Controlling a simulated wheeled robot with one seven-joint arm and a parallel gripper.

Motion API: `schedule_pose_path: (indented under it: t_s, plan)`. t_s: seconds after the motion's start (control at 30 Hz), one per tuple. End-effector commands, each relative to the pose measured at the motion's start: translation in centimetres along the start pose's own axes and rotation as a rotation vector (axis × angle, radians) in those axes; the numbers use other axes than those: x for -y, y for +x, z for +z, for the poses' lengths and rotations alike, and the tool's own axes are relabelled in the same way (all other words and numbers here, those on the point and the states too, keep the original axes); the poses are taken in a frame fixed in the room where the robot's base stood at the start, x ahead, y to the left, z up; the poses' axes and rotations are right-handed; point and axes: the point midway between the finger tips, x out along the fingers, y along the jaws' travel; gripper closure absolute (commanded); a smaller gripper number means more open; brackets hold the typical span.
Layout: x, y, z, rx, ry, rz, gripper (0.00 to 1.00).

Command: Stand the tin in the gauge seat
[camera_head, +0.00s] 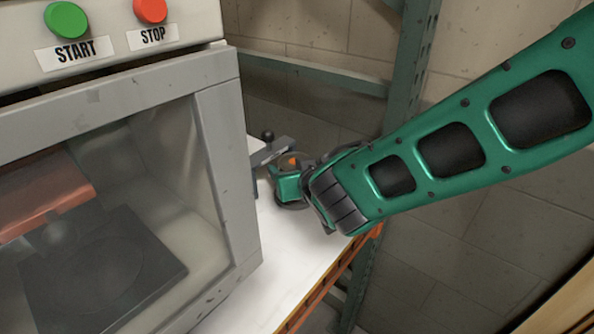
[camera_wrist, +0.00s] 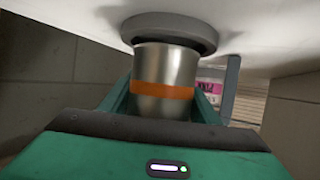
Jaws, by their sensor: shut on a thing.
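The tin (camera_wrist: 165,70) is a silver cylinder with an orange band. In the wrist view it stands between the two green fingers of my gripper (camera_wrist: 164,100), which is shut on it. The tin's far end meets a round dark grey seat (camera_wrist: 170,30) on the white surface. It looks lined up with the seat, but I cannot tell whether it is fully down inside. In the head view my gripper (camera_head: 289,184) is low over the white shelf, just above the dark seat (camera_head: 291,205), and hides most of the tin.
A grey machine (camera_head: 222,150) with a window and START and STOP buttons stands at the left. A grey bracket (camera_head: 270,152) is close behind my gripper. A pink-labelled item (camera_wrist: 211,88) shows beyond the fingers. A green rack post (camera_head: 405,75) rises behind. The front shelf (camera_head: 290,265) is clear.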

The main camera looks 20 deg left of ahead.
Motion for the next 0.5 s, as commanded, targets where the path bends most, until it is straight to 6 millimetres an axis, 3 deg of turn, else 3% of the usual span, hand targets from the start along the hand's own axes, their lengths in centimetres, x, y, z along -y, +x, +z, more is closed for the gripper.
schedule_pose_path:
  t_s: [0.47,0.5]
  plan:
    - [-0.7,0.6,1.4,-0.001,0.003,0.009,0.77]
    - [-0.7,0.6,1.4,0.000,0.003,0.009,0.39]
